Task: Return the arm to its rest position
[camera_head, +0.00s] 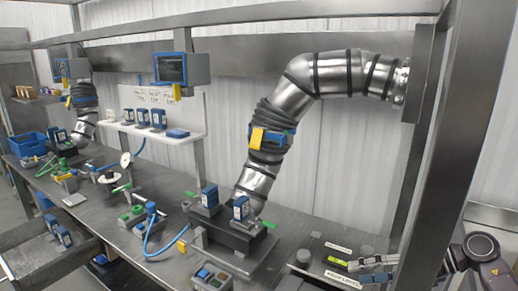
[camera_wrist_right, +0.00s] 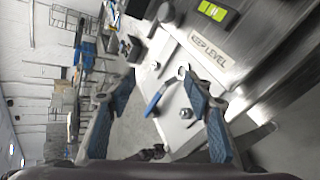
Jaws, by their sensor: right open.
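My right gripper (camera_head: 370,270) is at the lower right of the head view, next to the end of the bench. Its arm comes in from the right edge. In the right wrist view the gripper (camera_wrist_right: 158,88) has its two blue-padded fingers spread apart, with nothing held between them. A blue lever (camera_wrist_right: 157,100) on a pale plate shows beyond the fingers; its distance is hard to tell. My left gripper is not in view.
A metal workbench (camera_head: 160,225) carries several blue and green devices. A large silver duct (camera_head: 325,72) bends down to a dark box. A bright green level (camera_head: 336,261) lies near my right gripper. A steel post (camera_head: 450,150) stands close to my right arm.

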